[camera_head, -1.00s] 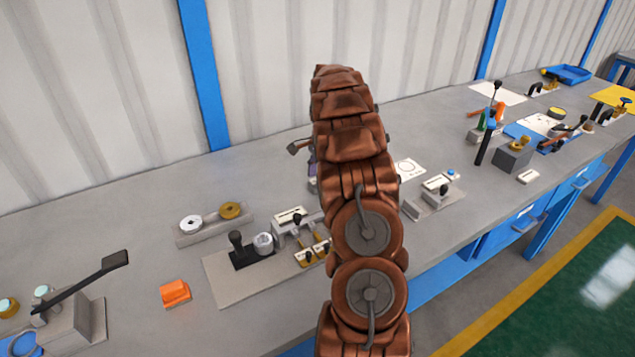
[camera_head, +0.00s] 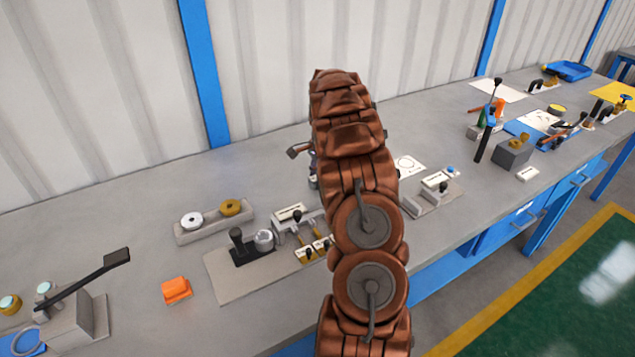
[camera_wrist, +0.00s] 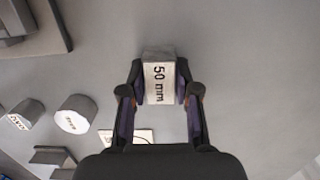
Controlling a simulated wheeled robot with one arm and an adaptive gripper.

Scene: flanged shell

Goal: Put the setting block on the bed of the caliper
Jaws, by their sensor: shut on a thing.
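The setting block (camera_wrist: 159,83), a pale grey block marked "50 mm", is between the two fingers of my gripper (camera_wrist: 159,92) in the wrist view. The fingers are shut on its sides, and plain grey bench shows around it. In the head view my arm hides the block and nearly all of the gripper. I cannot tell for sure which fixture is the caliper. A small grey device with a white label (camera_head: 435,181) stands on a plate to the right of my arm; its bed is not clearly visible.
Left of my arm, a plate carries a fixture with levers (camera_head: 290,219). A tray with two rings (camera_head: 214,222) and an orange block (camera_head: 175,290) lie nearby. The wrist view shows two labelled cylinders (camera_wrist: 73,114) and a plate edge at upper left. Bench (camera_head: 110,220) is clear along the wall.

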